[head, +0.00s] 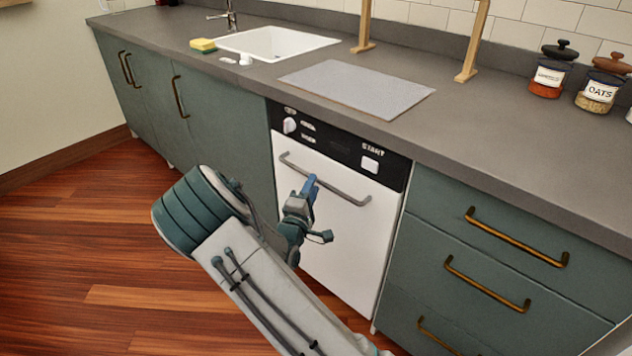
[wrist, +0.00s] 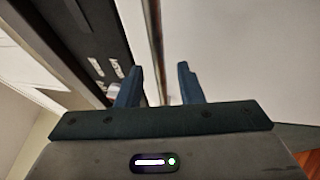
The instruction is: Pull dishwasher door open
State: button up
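The white dishwasher door (head: 335,240) is closed, flush with the cabinets, below a black control panel (head: 335,143). Its long grey bar handle (head: 345,194) runs across the upper door. My gripper (head: 309,184) is in front of the door at the handle, left of the handle's middle. In the wrist view, my gripper (wrist: 157,78) has its two blue fingers apart. The handle (wrist: 155,40) shows as a thin bar between them, closer to the left finger. Neither finger clearly touches it. The handle's near part is hidden behind the fingers and palm.
Green drawers with brass handles (head: 515,238) are right of the dishwasher, and green cabinets (head: 220,130) are left. The grey counter (head: 450,125) above holds a sink (head: 275,43) and jars (head: 552,70). Open wooden floor (head: 90,215) lies to the left.

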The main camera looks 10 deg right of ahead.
jog(key=shift+x, duration=1.7)
grip_shut()
